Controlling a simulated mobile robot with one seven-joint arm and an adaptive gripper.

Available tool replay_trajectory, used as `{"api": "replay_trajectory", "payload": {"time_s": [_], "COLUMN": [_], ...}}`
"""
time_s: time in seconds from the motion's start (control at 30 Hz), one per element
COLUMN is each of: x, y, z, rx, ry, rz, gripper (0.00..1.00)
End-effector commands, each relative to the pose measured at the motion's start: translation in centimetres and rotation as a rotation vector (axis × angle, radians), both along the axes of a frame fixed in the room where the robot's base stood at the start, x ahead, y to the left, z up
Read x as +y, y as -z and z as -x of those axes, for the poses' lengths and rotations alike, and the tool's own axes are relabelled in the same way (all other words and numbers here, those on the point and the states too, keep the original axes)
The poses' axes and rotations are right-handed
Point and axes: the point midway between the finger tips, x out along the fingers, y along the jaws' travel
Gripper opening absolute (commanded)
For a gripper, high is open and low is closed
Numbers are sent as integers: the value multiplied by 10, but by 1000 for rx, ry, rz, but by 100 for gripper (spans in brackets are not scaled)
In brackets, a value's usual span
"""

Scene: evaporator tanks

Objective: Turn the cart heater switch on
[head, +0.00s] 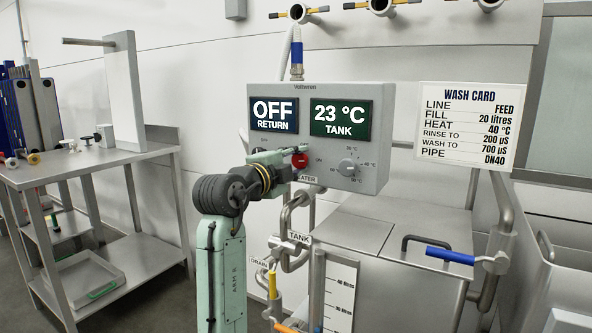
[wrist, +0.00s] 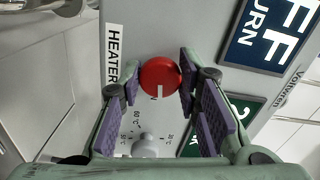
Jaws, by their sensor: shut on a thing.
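The heater switch is a red round knob (head: 299,160) on the front of the grey control box (head: 385,110), above the HEATER label. In the wrist view the red knob (wrist: 158,76) sits between the purple-padded fingers of my gripper (wrist: 161,82), which is shut on it. Its white mark points down in that view, toward small lettering that is partly hidden. In the head view my gripper (head: 297,158) reaches the knob from the left and covers part of the panel. The displays read OFF RETURN (head: 274,114) and 23 °C TANK (head: 340,117).
A grey temperature dial (head: 347,167) sits right of the knob. Below are pipes, a TANK tag (head: 299,238) and a lidded tank (head: 400,235) with a blue-handled valve (head: 450,255). A wash card (head: 468,125) hangs right. A metal bench (head: 95,170) stands left.

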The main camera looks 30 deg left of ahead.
Motion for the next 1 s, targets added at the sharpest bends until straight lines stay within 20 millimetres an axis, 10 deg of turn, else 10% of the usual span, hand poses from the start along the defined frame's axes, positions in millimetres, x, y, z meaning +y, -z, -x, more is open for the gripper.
{"api": "replay_trajectory", "payload": {"time_s": [0.93,0.97,1.0], "x": [0,0,0], "y": [-1,-1,-1], "z": [0,0,0], "rx": [-7,-7,-7], "ry": [0,0,0], "rz": [-196,-196,-196], "gripper": [3,32,34]}}
